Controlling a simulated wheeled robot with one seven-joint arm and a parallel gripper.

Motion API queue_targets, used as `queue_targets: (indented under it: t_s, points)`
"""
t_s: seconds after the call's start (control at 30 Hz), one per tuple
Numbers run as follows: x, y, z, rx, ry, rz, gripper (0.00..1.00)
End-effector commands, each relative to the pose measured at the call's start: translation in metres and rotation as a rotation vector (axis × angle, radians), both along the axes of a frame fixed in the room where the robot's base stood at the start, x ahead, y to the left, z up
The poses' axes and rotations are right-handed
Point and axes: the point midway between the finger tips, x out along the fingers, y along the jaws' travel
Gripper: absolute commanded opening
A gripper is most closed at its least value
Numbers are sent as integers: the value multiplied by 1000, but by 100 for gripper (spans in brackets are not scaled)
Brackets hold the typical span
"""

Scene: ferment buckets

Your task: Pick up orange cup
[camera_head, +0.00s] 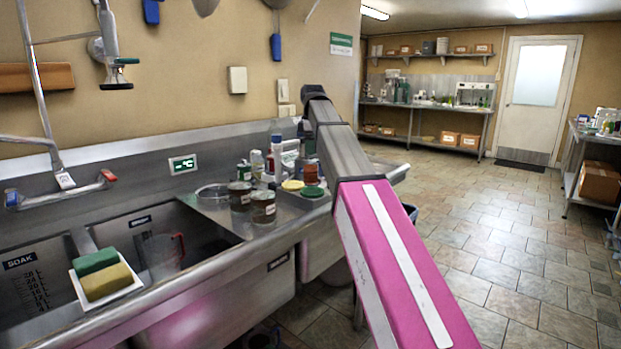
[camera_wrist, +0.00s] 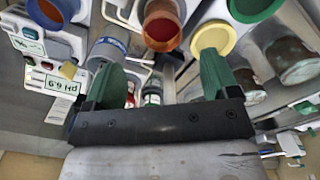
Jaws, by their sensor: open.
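The orange cup (camera_wrist: 162,26) shows in the wrist view at the top middle, its round opening facing the camera. A reddish-brown cup (camera_head: 309,173) in the head view, among the items on the sink's drainboard beside my arm, looks like the same one. My gripper (camera_wrist: 161,62) is open in the wrist view, with its two green fingers apart and no object held between them. The orange cup lies beyond the fingertips, roughly in line with the gap. In the head view my arm hides the gripper.
A yellow lid (camera_wrist: 214,37) and a green lid (camera_wrist: 252,8) are close to the cup. Two dark-topped jars (camera_head: 263,207) and several bottles (camera_head: 257,164) crowd the drainboard. The sink basins (camera_head: 150,245) are at left, with a sponge tray (camera_head: 104,280) on the front rim. Tiled floor is open at right.

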Motion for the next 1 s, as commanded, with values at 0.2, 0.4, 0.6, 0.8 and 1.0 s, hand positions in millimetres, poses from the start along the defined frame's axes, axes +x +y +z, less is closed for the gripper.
queue_targets:
  t_s: [0.2, 0.4, 0.6, 0.8, 1.0]
  points:
    - [0, 12, 4, -9, 18, 124, 81]
    - [-1, 12, -15, -9, 18, 129, 81]
    - [-1, 12, -44, -9, 18, 127, 81]
    - [0, 11, -56, -9, 18, 126, 81]
    - [-1, 7, -81, -9, 19, 126, 81]
